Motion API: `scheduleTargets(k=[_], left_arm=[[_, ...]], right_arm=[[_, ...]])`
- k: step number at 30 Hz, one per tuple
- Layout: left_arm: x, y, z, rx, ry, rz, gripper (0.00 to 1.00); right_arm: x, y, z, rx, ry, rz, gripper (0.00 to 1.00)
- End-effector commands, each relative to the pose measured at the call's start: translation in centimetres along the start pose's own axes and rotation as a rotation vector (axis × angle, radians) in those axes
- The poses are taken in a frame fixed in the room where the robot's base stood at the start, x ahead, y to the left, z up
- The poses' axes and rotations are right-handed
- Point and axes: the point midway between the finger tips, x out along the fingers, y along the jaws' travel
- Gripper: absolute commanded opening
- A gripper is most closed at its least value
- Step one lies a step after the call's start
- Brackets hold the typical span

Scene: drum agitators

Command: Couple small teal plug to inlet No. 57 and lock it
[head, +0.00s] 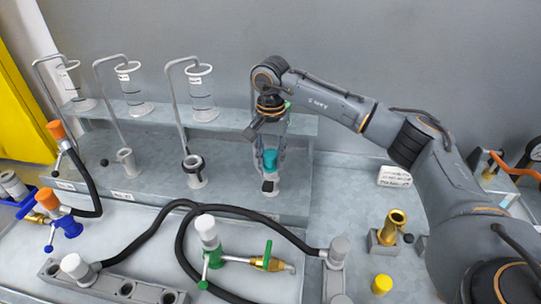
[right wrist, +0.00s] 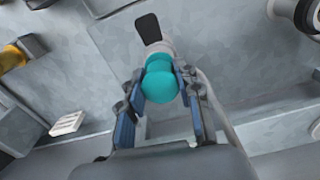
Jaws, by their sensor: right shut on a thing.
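The small teal plug (head: 268,158) is at the rightmost inlet of the rear step in the head view. It also shows in the right wrist view (right wrist: 160,82), between the two fingers of my right gripper (right wrist: 163,100). My right gripper is shut on the plug from above. A light collar (right wrist: 160,52) with a dark lever (right wrist: 148,28) lies just beyond the plug; the dark lever sits at the front of the inlet (head: 270,186) in the head view. I cannot tell how deep the plug is seated. The inlet's number is not readable. My left gripper is not in view.
Other inlets (head: 194,172) stand left on the step, with glass cylinders (head: 201,95) and bent pipes behind. A brass fitting (head: 392,225) and a white label block (head: 394,177) stand right.

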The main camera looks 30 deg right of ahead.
Motion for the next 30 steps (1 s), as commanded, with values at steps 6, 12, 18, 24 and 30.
scheduleTargets(k=[6, 12, 18, 24, 30], left_arm=[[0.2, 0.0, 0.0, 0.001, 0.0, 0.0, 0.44], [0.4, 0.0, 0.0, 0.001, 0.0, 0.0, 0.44], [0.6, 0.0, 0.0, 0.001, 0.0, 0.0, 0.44], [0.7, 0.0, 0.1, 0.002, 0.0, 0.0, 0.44], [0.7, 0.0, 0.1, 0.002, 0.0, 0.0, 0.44]], right_arm=[[0.3, 0.0, 0.0, 0.0, 0.0, 0.0, 0.04], [0.6, 0.0, 0.0, 0.0, 0.0, 0.0, 0.04], [0.8, 0.0, 0.0, 0.0, 0.0, 0.001, 0.04], [1.0, 0.0, 0.1, 0.0, -0.002, 0.002, 0.04], [1.1, 0.1, 0.1, -0.001, -0.004, 0.004, 0.04]])
